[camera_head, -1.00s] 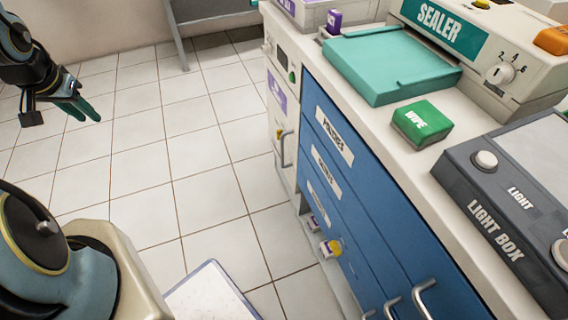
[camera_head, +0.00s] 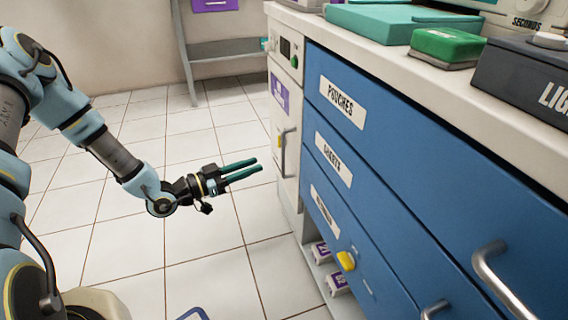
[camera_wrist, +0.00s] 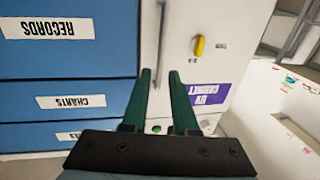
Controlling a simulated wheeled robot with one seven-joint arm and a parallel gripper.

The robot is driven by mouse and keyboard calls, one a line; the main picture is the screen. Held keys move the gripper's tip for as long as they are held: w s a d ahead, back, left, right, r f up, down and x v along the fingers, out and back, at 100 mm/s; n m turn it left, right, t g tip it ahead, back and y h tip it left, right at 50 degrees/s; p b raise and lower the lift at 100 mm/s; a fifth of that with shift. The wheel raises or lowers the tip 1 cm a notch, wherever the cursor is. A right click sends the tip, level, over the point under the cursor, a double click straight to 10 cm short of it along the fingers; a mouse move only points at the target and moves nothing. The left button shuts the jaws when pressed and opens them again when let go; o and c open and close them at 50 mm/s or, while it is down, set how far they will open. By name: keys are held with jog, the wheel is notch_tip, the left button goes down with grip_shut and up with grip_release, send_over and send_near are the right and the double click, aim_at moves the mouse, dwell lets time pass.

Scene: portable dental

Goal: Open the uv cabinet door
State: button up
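The uv cabinet (camera_head: 286,186) is the narrow white unit at the far end of the blue drawers, and its door looks shut. It has a purple label (camera_head: 279,91), a yellow knob (camera_head: 279,139) and an upright metal handle (camera_head: 284,152). My gripper (camera_head: 257,165) has two green fingers, open and empty, to the left of the handle and pointing at the door. In the wrist view, which is upside down, the handle (camera_wrist: 162,35) lines up with the gap between the fingertips of my gripper (camera_wrist: 160,74). It looks ahead of them; contact cannot be told.
Blue drawers (camera_head: 390,215) with metal handles (camera_head: 498,282) run along the right under a white counter. Small boxes (camera_head: 337,283) sit on a low shelf beneath them. The tiled floor (camera_head: 215,250) left of the cabinet is clear. A grey stand (camera_head: 220,50) is at the back.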

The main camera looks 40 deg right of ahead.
send_over(283, 174)
jog(key=shift+w+d+b, duration=0.2)
jog(key=shift+b, duration=0.25)
grip_shut()
dwell(1.4)
